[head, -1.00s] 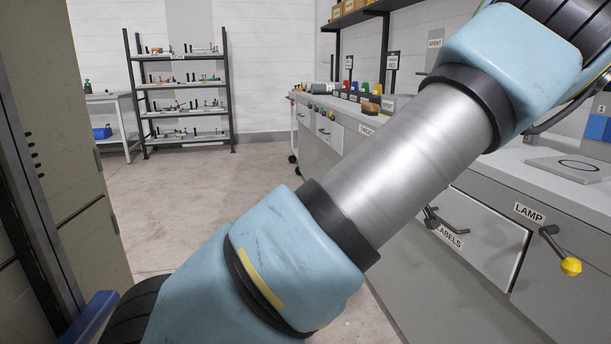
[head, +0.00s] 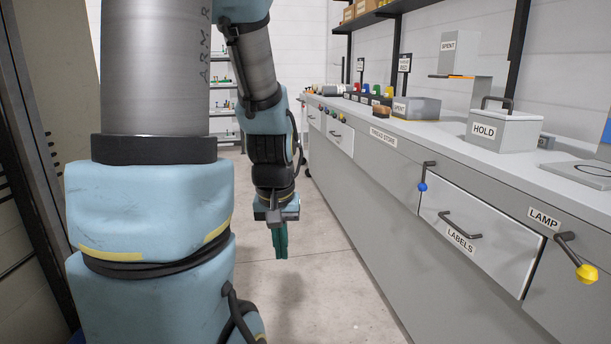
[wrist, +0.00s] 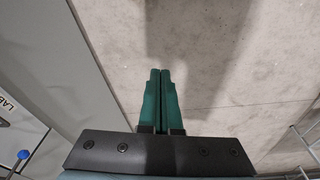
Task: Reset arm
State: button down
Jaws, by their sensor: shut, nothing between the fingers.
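My gripper (head: 280,242) hangs pointing down over the bare floor in the aisle, to the left of the counter. Its green fingers are shut and empty. In the wrist view the two fingers (wrist: 160,75) lie side by side with the concrete floor beyond them. My arm stands upright on the left of the head view and hides part of the back shelf.
A long grey counter (head: 400,220) runs along the right, with a LABELS drawer (head: 480,238), a yellow-knobbed LAMP lever (head: 586,273), a blue-knobbed lever (head: 422,187) and a HOLD box (head: 505,132). A shelf rack (head: 224,100) stands at the back. The aisle floor (head: 320,270) is clear.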

notch_tip(320, 180, up, 17)
jog(key=s+a+p, duration=0.1)
jog(key=s+p, duration=0.1)
jog(key=p, duration=1.4)
jog(key=shift+s+a+f+m, duration=0.15)
jog(key=shift+s+a+m, duration=0.1)
jog(key=shift+a+m, duration=0.15)
jog(key=shift+s+d, duration=0.1)
